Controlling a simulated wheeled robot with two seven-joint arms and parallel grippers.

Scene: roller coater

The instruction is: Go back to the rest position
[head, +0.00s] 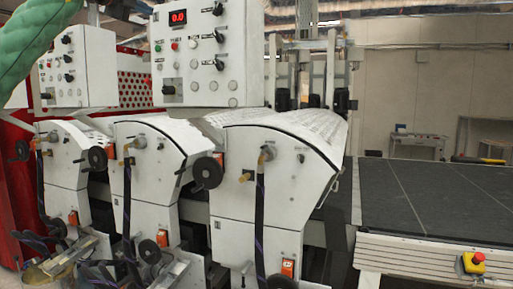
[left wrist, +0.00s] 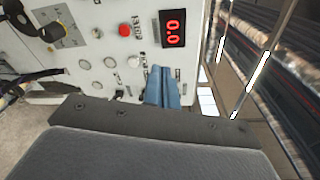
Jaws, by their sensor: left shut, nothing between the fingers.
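My left gripper (left wrist: 163,75) shows in the left wrist view as two blue fingers pressed together, shut and empty. It is in front of a white control panel (left wrist: 95,50) with a red 0.0 display (left wrist: 172,29); I cannot tell the exact gap. In the head view a green-sleeved length of my left arm (head: 28,42) crosses the upper left corner, and I cannot make out the fingers there. My right gripper is in neither view.
White coater units (head: 275,165) with hoses and black handwheels stand in a row. A control panel (head: 193,55) with a red display stands above them. A dark conveyor bed (head: 430,195) with a red stop button (head: 477,259) lies at right.

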